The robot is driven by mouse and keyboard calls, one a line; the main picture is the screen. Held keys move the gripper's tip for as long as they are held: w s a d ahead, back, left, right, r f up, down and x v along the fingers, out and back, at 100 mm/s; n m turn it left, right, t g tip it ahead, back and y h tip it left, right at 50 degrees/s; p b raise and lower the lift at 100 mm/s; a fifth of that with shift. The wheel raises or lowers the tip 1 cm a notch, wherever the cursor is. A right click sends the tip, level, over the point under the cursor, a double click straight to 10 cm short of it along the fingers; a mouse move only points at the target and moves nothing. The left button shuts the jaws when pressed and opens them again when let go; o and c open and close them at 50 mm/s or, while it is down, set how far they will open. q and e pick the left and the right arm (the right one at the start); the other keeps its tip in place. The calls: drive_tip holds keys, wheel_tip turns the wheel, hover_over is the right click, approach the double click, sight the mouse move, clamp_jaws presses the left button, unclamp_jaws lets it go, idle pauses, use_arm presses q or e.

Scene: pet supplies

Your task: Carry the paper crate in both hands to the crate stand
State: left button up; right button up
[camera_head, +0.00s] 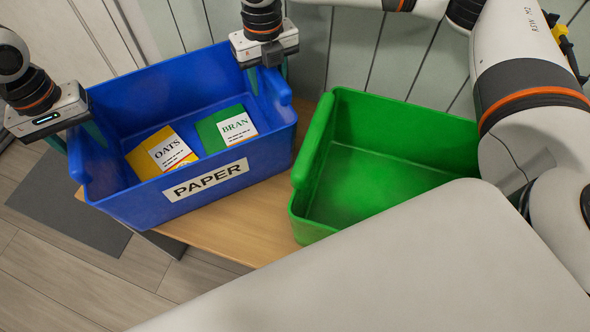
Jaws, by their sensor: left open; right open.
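The paper crate (135,207) is a blue open bin with a white PAPER label on its front wall. It stands on a wooden table and holds a yellow OATS box (138,158) and a green BRAN box (210,131). My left gripper (85,137) is open at the crate's left end, by the left rim. My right gripper (273,70) is open at the crate's right end, above the back of the right rim. The fingers of both grippers are partly hidden, and I cannot tell whether they touch the crate. I cannot identify the crate stand in this view.
An empty green crate (315,208) stands just right of the blue one on the same wooden table (240,228). A dark grey mat (60,205) lies on the plank floor at the left. A panelled wall (345,50) is close behind the crates.

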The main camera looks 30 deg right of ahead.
use_arm(q)
wheel_tip(320, 180, up, 12)
drive_tip(key=shift+f, duration=0.15)
use_arm(e)
drive_tip(key=shift+r, duration=0.2)
wheel_tip(320, 180, up, 12)
drive_tip(key=shift+f, duration=0.2)
use_arm(q)
drive_tip(key=shift+r, duration=0.2)
idle(0.4)
